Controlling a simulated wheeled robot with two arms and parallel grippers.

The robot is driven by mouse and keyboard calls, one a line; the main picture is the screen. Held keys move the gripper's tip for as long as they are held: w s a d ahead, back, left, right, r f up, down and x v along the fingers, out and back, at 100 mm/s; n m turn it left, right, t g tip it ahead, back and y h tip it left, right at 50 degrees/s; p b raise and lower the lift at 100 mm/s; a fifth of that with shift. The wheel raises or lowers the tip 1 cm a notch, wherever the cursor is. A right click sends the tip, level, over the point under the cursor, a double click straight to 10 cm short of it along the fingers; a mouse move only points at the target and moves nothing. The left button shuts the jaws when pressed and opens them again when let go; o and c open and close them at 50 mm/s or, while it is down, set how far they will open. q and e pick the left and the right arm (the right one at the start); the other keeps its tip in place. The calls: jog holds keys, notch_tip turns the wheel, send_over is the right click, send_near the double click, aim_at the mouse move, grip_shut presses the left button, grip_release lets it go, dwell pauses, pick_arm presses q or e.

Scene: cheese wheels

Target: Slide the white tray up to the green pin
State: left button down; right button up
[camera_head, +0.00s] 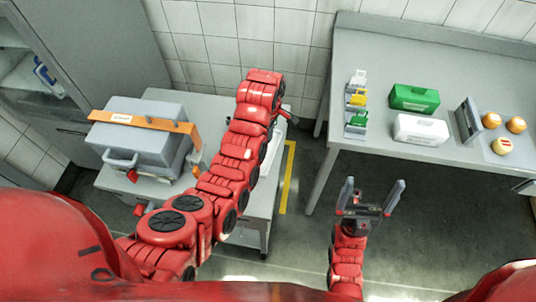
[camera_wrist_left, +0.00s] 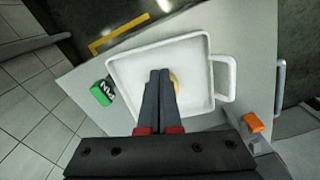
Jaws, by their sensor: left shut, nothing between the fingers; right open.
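The white tray (camera_wrist_left: 201,52) lies on a grey table, its looped handle at the right in the left wrist view. A small green piece (camera_wrist_left: 102,94) with white marking, seemingly the green pin, stands at the tray's left side; I cannot tell whether they touch. My left gripper (camera_wrist_left: 160,74) is shut and empty, its fingers over the tray's middle. They partly hide a yellow round thing (camera_wrist_left: 176,84) there. In the head view my left arm hides most of the tray (camera_head: 272,146) and the green piece. My right gripper (camera_head: 371,190) is open and empty, in front of the right table.
A grey case (camera_head: 147,133) with an orange bar (camera_head: 143,121) stands on the left table. An orange piece (camera_wrist_left: 253,122) is near the tray handle. The right table holds a green box (camera_head: 414,97), a white box (camera_head: 421,130) and several yellow wheels (camera_head: 491,120).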

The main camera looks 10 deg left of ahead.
pick_arm(q)
jog(key=p, duration=0.2)
send_over(274, 159)
jog(key=a, duration=0.2)
jog(key=f, duration=0.7)
jog(key=shift+w+f, duration=0.3)
jog(key=shift+w+d+f, duration=0.1)
jog(key=shift+w+f, duration=0.1)
jog(key=shift+f, duration=0.7)
jog(key=shift+s+f, duration=0.1)
jog(key=shift+f, duration=0.15)
jog(key=shift+f, duration=0.1)
jog(key=shift+s+d+f+b, duration=0.1)
jog(key=shift+s+d+b, duration=0.1)
jog(key=shift+d+b, duration=0.35)
jog(key=shift+s+d+r, duration=0.15)
jog(key=shift+d+r, duration=0.05)
jog(key=shift+d, duration=0.2)
